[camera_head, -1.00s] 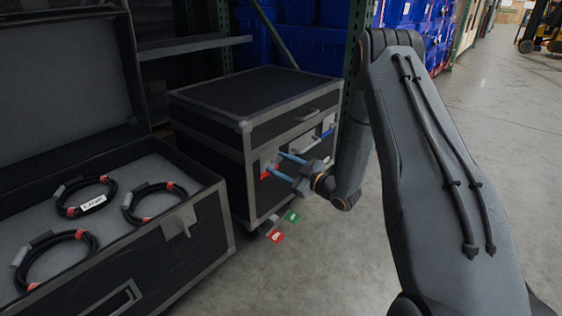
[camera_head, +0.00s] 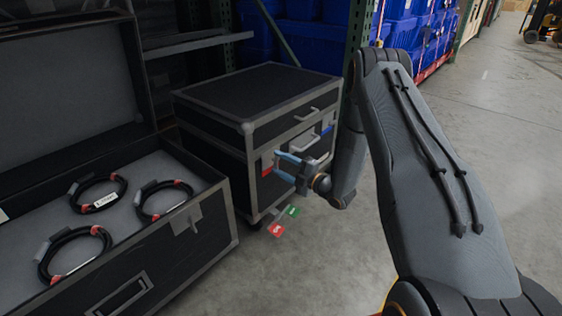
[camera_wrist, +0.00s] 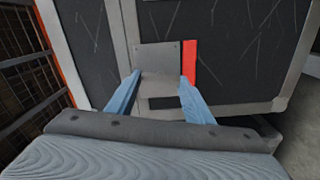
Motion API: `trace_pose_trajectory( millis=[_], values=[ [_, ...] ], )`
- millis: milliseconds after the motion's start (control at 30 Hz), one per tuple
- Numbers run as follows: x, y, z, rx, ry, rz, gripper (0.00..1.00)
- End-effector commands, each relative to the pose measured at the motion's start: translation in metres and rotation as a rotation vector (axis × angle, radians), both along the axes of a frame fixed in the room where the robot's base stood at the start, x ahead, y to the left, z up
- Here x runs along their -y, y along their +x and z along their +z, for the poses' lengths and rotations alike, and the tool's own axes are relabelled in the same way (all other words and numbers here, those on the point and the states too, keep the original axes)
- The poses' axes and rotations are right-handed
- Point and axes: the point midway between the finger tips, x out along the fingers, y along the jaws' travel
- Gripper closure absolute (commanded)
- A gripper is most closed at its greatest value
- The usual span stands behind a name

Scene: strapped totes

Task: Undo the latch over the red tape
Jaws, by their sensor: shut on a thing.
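The black case (camera_head: 262,125) with grey metal edging stands beyond the open case. A red tape strip (camera_head: 266,171) is on its front; it also shows in the wrist view (camera_wrist: 190,60). Just left of that tape, in the wrist view, is the grey metal latch (camera_wrist: 158,56), a plate with a lower tab. My gripper (camera_head: 283,166) is at the case front by the red tape. In the wrist view its blue fingers (camera_wrist: 160,82) stand on either side of the latch's lower tab, shut on it. In the head view my gripper hides most of this latch.
A blue tape mark (camera_head: 327,130) is farther right on the same front. An open case (camera_head: 190,235) with coiled cables stands at left. Floor at right is clear.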

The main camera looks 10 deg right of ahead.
Motion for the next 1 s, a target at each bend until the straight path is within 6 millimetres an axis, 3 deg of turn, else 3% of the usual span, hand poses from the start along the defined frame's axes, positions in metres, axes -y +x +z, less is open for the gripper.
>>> trace_pose_trajectory(
  millis=[400,1000],
  values=[
    [0.0037,0.0012,-0.0003,0.118,-0.166,-0.009,0.76],
    [0.0035,0.0015,-0.0008,0.139,-0.193,-0.009,0.76]
  ],
)
